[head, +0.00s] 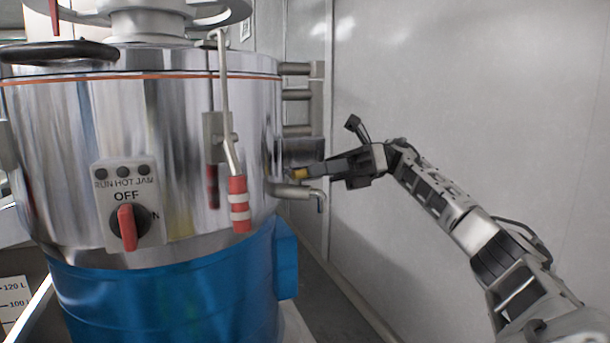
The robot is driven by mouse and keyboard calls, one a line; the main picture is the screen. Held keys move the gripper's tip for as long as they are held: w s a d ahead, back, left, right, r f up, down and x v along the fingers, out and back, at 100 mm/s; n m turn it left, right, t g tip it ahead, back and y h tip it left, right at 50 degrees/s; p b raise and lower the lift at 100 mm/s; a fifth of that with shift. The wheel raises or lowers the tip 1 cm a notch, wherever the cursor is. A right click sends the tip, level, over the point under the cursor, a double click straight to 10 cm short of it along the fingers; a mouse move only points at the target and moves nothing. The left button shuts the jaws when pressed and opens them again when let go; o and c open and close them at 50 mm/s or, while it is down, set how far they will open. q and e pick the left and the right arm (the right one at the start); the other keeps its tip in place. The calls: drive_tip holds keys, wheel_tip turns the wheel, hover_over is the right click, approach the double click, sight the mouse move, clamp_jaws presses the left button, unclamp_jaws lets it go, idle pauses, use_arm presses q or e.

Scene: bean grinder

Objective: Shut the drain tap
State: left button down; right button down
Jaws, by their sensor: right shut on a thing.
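The drain tap (298,190) is a short metal pipe on the right side of the steel drum, with a spout that bends down at its right end. My right gripper (297,173) is at the tap, just above the pipe, reaching in from the right. Its jaws are shut on a small yellow piece, which looks like the tap's handle (299,174). The fingers hide most of the handle, so I cannot tell its exact angle. No flow from the spout can be made out. My left gripper is not in view.
The steel drum (80,130) sits on a blue base (170,300). A lever with a red and white grip (239,205) hangs at its front, left of the tap. A panel carries a red knob (127,227) beside "OFF". A pale wall (450,90) stands behind my right arm.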

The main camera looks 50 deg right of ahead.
drive_tip(key=c, duration=1.4)
unclamp_jaws()
use_arm(q)
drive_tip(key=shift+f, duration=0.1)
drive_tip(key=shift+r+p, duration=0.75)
drive_tip(key=shift+p, duration=0.95)
use_arm(e)
drive_tip(key=v, duration=0.7)
drive_tip(key=shift+d, duration=0.25)
